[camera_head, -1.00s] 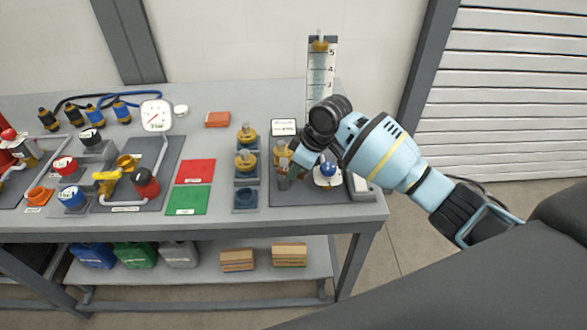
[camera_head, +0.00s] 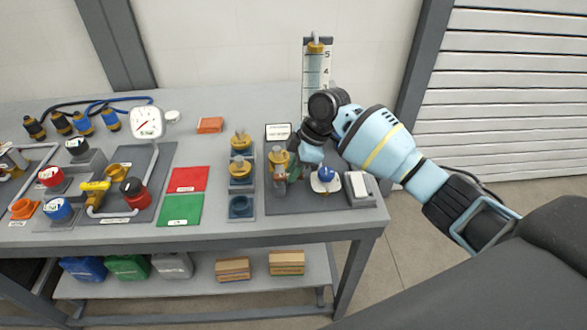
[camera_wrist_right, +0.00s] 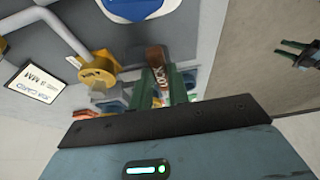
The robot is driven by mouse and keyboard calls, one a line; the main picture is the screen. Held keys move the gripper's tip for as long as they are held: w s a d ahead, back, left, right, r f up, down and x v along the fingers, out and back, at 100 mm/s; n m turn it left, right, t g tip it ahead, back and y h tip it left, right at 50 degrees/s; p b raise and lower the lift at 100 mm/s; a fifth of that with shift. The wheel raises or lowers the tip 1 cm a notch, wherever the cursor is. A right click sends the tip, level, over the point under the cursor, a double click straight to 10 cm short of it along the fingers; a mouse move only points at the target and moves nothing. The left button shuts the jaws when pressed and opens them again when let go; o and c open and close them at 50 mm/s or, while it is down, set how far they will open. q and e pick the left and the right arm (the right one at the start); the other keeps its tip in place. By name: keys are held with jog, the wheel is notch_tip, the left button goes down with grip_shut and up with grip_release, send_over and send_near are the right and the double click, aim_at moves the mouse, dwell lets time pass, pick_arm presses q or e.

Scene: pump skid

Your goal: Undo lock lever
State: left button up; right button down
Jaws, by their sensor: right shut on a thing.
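My right gripper (camera_head: 296,165) is over the right-hand panel on the bench. In the right wrist view its green fingers (camera_wrist_right: 161,90) are shut on the brown-red lock lever (camera_wrist_right: 157,62), which bears the word LOCK. In the head view the gripper covers most of the lever. A brass fitting (camera_head: 278,156) stands just left of the gripper, and it also shows in the right wrist view (camera_wrist_right: 97,70). What looks like my left gripper (camera_wrist_right: 298,50) shows at the right of the wrist view, its fingers apart and empty; it is not in the head view.
A blue knob on a white plate (camera_head: 326,176) sits just right of my right gripper. A white block (camera_head: 358,183) is beside it. A sight tube (camera_head: 316,70) stands behind.

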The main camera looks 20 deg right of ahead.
jog(key=c, duration=1.3)
grip_release()
jog(key=shift+c, duration=0.2)
jog(key=v, duration=0.7)
jog(key=shift+r, duration=0.4)
jog(key=shift+d, duration=0.15)
